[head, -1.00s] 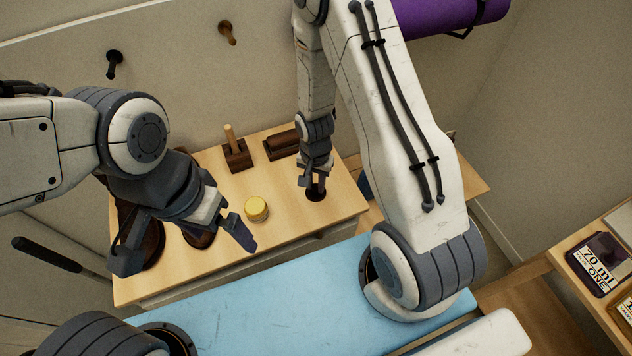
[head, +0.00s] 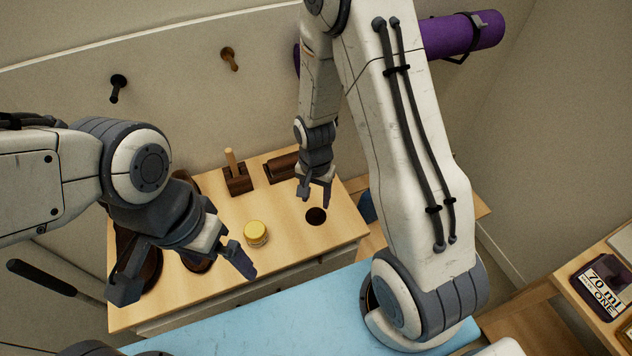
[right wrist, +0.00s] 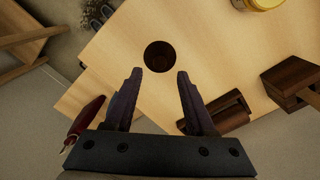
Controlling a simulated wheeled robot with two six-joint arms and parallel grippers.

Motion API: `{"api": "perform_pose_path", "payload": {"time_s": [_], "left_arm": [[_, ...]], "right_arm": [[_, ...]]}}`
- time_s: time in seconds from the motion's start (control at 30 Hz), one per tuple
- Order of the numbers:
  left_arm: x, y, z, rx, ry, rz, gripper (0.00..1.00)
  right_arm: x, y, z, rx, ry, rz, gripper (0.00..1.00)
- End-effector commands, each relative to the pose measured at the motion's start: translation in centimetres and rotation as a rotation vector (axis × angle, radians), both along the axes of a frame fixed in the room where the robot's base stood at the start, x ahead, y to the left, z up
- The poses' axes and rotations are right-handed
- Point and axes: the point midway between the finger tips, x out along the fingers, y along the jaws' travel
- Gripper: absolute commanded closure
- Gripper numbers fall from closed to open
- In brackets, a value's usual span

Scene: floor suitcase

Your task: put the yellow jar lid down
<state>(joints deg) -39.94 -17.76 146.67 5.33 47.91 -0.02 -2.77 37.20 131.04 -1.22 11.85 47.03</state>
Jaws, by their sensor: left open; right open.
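The yellow jar lid (head: 256,228) is on top of a small, pale jar (head: 257,241) that stands upright on the wooden tabletop (head: 290,250). In the right wrist view, part of the yellow lid (right wrist: 262,3) shows at the top right edge. My right gripper (head: 314,202) is open and empty above a dark round opening (head: 316,217) in the tabletop, to the right of the jar. In the right wrist view, that opening (right wrist: 160,56) lies just beyond the fingertips (right wrist: 159,72). My left gripper (head: 184,282) is open and empty, left of the jar and apart from it.
A dark wooden block with a light peg (head: 238,180) and another dark wooden piece (head: 282,167) stand behind the jar. Dark round items at the table's left are partly hidden by my left arm. A blue surface (head: 270,308) lies in front. Wall pegs (head: 118,88) are behind.

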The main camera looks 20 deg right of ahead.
Motion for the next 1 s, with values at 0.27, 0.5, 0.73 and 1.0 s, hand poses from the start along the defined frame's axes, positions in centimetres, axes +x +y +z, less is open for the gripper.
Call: {"api": "perform_pose_path", "payload": {"time_s": [0.27,0.5,0.73,1.0], "left_arm": [[0.0,0.0,-0.5,0.0,0.0,0.0,0.0],[0.0,0.0,-0.5,0.0,0.0,0.0,0.0],[0.0,0.0,-0.5,0.0,0.0,0.0,0.0],[0.0,0.0,-0.5,0.0,0.0,0.0,0.0]], "right_arm": [[0.1,0.0,5.2,0.001,-0.005,0.001,0.45],[-0.2,0.7,7.6,0.002,-0.004,0.039,0.45],[-5.6,7.8,14.1,0.023,-0.032,0.549,0.45],[-15.6,12.2,19.5,0.067,-0.057,1.225,0.45]]}}
